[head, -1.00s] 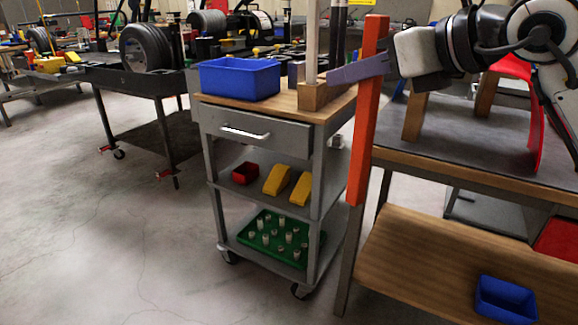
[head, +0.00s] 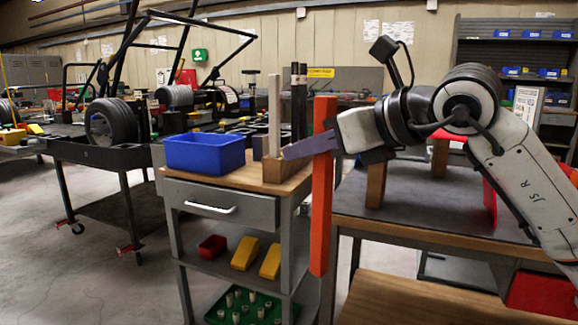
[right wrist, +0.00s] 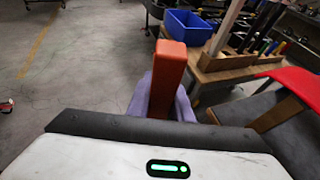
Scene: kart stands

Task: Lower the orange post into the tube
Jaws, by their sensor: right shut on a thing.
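The orange post (head: 322,215) is long and square, hanging almost upright in front of the gap between the cart and the workbench. My right gripper (head: 320,145) is shut on it, its purple fingers on the upper part. In the right wrist view the post's orange end (right wrist: 172,60) stands between the purple fingers (right wrist: 163,100). The post's lower end is free in the air in the head view. I cannot make out for certain which thing is the tube. My left gripper is not in view.
Left of the post, a cart (head: 245,212) bears a blue bin (head: 205,154) and a wooden block (head: 276,170) with a pale upright bar (head: 275,110); dark rods (head: 299,100) stand beside it. The workbench (head: 430,232) is right. Open floor (head: 110,295) lies left.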

